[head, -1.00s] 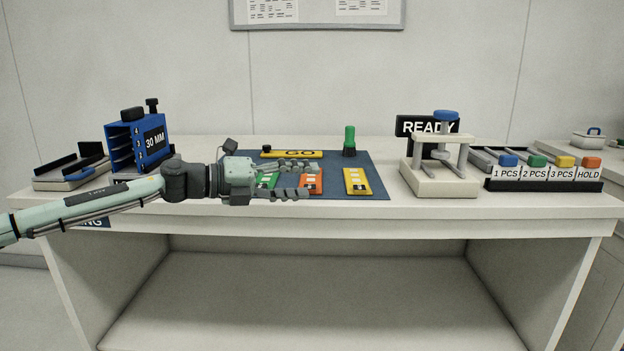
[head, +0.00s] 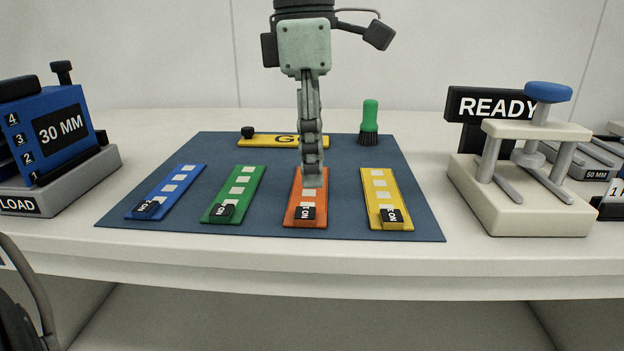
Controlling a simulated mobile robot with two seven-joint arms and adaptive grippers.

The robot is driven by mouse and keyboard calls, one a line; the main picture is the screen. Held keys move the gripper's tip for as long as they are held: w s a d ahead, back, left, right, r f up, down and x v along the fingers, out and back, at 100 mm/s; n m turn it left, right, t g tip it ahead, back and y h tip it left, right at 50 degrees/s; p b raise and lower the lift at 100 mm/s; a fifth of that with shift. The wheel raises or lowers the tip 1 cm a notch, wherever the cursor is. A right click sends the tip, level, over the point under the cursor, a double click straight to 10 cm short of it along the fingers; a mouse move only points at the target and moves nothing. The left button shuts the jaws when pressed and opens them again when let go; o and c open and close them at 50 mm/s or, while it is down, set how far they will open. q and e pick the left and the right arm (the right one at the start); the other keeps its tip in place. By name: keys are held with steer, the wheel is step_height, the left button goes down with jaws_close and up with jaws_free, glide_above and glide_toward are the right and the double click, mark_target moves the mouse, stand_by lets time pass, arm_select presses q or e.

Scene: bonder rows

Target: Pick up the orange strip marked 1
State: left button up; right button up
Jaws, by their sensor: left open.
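The orange strip (head: 306,217) lies flat on the blue mat (head: 270,222), between a green and a yellow strip. It has pale squares and a black tag at its near end; I cannot read the tag for certain. My left gripper (head: 313,180) points straight down over the strip's middle and far part, hiding some of it. Its fingers line up one behind the other in this view, so the gap between them does not show. It is open. I cannot tell whether the fingertips touch the strip. My right gripper is not in view.
Blue (head: 160,194), green (head: 234,192) and yellow (head: 385,198) strips lie on the mat. Behind are a yellow GO bar (head: 270,140) and a green brush (head: 369,118). The blue 30 MM rack (head: 55,130) stands left, the cream READY press (head: 520,200) right.

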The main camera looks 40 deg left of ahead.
mark_target(314, 212)
arm_select(q)
steer(key=shift+a+y, duration=0.25)
steer(key=shift+y, duration=0.05)
steer(key=shift+w+a+f, duration=0.1)
steer(key=shift+f, duration=0.1)
steer(key=f, duration=0.7)
steer(key=shift+w+d, duration=0.2)
jaws_close()
steer(key=shift+r, duration=0.1)
